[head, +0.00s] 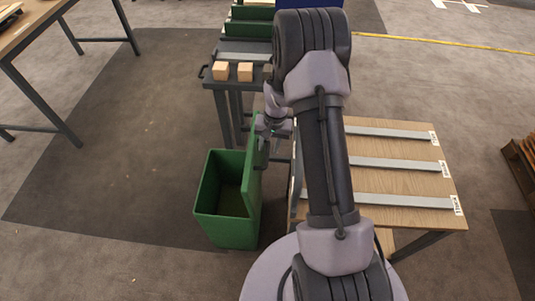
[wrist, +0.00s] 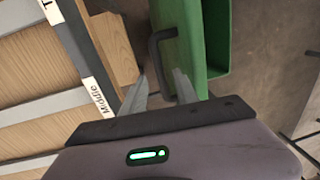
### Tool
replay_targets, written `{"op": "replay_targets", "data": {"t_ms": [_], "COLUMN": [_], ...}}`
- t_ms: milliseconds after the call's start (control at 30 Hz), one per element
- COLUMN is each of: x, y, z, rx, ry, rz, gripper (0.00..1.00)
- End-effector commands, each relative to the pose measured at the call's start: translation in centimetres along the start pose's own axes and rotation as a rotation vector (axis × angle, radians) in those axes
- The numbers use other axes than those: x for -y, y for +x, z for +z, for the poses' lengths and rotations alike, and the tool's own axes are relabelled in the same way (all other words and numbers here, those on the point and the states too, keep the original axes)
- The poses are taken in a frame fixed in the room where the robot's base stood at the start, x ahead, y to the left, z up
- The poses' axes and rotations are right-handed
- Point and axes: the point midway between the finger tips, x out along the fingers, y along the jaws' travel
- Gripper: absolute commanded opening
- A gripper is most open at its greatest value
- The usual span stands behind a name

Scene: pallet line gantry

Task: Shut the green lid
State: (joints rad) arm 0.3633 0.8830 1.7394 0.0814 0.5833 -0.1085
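The green bin (head: 230,232) stands on the floor left of the wooden table, its dark inside showing. Its green lid (head: 253,168) stands up, open, along the bin's right side. My gripper (head: 264,135) is by the top of the lid, partly hidden by my arm. In the wrist view the lid (wrist: 182,48) carries a black handle (wrist: 154,62). My gripper (wrist: 162,86) is open there, its fingertips apart at the lower end of the handle. I cannot tell whether either finger touches it.
The wooden table (head: 385,180) with grey strips and labels is close on the right of the lid. Another table (head: 35,30) is at the far left. The floor left of the bin is clear.

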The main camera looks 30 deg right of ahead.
Motion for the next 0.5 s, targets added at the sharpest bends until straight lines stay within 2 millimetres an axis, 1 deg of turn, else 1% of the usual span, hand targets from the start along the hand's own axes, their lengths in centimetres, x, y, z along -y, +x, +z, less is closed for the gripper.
{"op": "replay_targets", "data": {"t_ms": [33,100,200,300,500], "x": [0.0,0.0,0.0,0.0,0.0], "y": [1.2,2.2,3.0,3.3,3.3], "z": [0.0,0.0,0.0,0.0,0.0], "rx": [0.001,0.001,0.000,0.000,0.000], "ry": [0.000,-0.001,0.000,0.001,0.000], "rz": [0.000,0.001,0.000,0.000,0.000], "gripper": [0.36,0.36,0.36,0.36,0.36]}}
